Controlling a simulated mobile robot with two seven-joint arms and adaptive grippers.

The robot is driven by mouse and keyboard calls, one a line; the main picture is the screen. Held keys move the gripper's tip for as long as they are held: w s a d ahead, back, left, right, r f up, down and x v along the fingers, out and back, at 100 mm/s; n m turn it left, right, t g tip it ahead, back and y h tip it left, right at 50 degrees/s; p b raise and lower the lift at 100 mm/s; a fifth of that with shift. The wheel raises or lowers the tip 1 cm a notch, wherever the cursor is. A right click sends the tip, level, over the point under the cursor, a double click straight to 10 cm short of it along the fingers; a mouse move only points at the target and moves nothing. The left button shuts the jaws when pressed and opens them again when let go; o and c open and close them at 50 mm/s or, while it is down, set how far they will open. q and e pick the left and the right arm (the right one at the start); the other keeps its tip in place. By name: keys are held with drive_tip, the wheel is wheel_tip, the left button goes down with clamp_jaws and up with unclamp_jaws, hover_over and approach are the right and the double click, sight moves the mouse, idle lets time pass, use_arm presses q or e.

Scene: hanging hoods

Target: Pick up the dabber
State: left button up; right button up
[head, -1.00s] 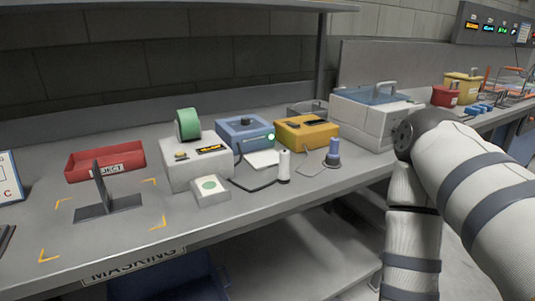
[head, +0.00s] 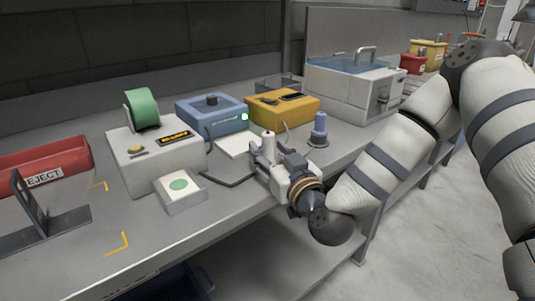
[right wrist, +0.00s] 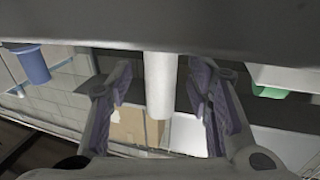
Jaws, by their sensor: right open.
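A white upright cylinder, which I take to be the dabber (head: 268,143), stands near the front of the bench. Its lower part is hidden behind my right gripper (head: 272,163) in the head view. In the right wrist view the white dabber (right wrist: 159,86) lies between the two spread fingers of my right gripper (right wrist: 158,82), with a gap showing on both sides. The right gripper is open and holds nothing. My left gripper is not in view.
A blue upright tool (head: 319,128) stands close to the right. A white box (head: 150,160) and a small pad with a green disc (head: 180,190) are to the left. Blue (head: 210,112) and yellow (head: 283,108) boxes stand behind. Floor is clear in front.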

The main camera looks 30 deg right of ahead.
drive_tip(key=shift+w+f, duration=0.1)
drive_tip(key=shift+w, duration=0.5)
clamp_jaws()
